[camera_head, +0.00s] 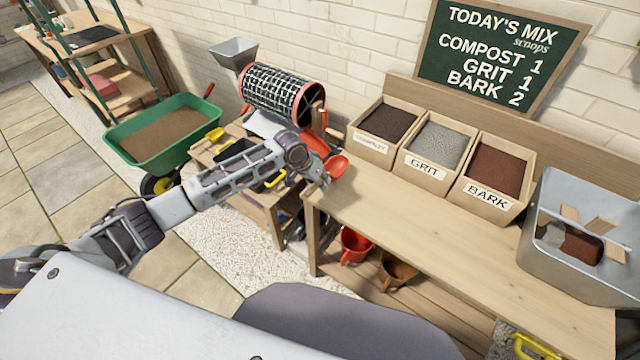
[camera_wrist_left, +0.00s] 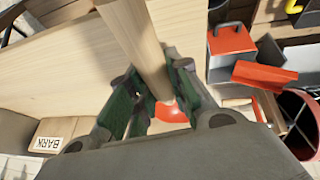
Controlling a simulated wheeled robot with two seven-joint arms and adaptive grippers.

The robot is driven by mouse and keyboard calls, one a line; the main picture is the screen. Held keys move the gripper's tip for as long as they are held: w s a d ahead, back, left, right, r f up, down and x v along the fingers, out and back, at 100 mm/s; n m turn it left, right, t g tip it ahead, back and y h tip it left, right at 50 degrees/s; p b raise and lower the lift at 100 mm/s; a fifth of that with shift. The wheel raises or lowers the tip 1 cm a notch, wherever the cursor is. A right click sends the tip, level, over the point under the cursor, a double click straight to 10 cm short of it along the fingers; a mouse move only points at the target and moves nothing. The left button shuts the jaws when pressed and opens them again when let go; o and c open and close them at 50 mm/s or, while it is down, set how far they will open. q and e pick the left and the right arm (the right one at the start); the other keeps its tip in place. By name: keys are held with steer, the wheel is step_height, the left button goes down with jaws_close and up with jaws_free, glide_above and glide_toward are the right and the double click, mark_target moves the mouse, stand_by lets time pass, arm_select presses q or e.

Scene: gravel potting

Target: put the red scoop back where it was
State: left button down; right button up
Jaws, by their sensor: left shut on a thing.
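The red scoop (camera_head: 337,166) shows at the left end of the bench, beside my left gripper (camera_head: 318,174). In the left wrist view, part of the red scoop (camera_wrist_left: 173,109) shows between the green-padded fingers of my left gripper (camera_wrist_left: 152,112). The left gripper is shut on the scoop, close to the bench's left edge. I cannot tell whether the scoop touches the bench top. My right gripper is not in view.
Compost (camera_head: 362,140), grit (camera_head: 424,169) and bark (camera_head: 486,192) boxes line the back of the bench (camera_head: 400,220). A metal tub (camera_head: 570,275) stands at right. A drum sieve (camera_head: 284,92) and green wheelbarrow (camera_head: 127,150) are at left. The middle bench top is clear.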

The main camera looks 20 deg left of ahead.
arm_select(q)
steer(key=shift+f, duration=0.75)
steer(key=c, duration=1.3)
jaws_free()
steer(key=shift+f, duration=0.1)
steer(key=shift+v, duration=6.1)
